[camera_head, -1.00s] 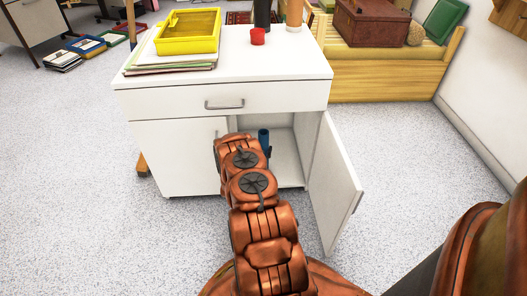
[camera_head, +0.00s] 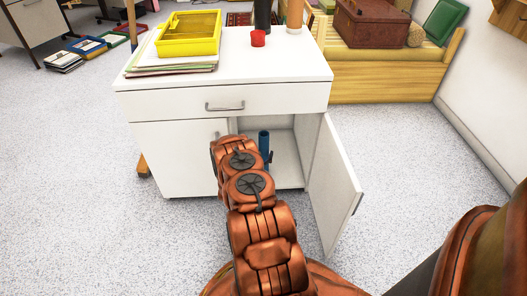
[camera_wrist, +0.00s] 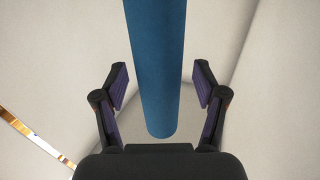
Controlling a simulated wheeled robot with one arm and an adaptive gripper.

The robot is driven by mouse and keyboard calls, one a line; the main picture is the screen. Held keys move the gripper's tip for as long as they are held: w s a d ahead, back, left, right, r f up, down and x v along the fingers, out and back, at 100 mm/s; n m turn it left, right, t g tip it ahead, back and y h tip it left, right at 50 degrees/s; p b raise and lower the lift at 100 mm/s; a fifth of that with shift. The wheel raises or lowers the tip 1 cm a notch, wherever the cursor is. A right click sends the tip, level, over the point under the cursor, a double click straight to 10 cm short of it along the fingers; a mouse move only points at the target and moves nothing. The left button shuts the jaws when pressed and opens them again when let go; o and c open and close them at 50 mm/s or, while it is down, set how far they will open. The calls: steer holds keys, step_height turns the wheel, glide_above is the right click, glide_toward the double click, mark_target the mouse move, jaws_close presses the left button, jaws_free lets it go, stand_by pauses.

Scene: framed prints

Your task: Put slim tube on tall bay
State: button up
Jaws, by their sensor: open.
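A slim blue tube (camera_head: 264,143) stands upright in the open lower compartment (camera_head: 290,165) of the white cabinet. In the wrist view the tube (camera_wrist: 157,65) runs down between the two fingers of my gripper (camera_wrist: 161,85). The fingers are spread, with a gap on each side of the tube, so it is not gripped. In the head view my arm hides the gripper and part of the tube. I cannot tell which place is the tall bay.
The cabinet door (camera_head: 335,188) stands open to the right. On the cabinet top (camera_head: 270,67) are a yellow tray (camera_head: 188,34) on papers, a red cup (camera_head: 258,38), a dark cylinder (camera_head: 263,15) and an orange one (camera_head: 294,12).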

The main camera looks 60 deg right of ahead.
steer(key=p+v, duration=0.2)
steer(key=v, duration=0.8)
steer(key=shift+a+p, duration=0.2)
steer(key=shift+p, duration=0.15)
steer(key=shift+r, duration=0.1)
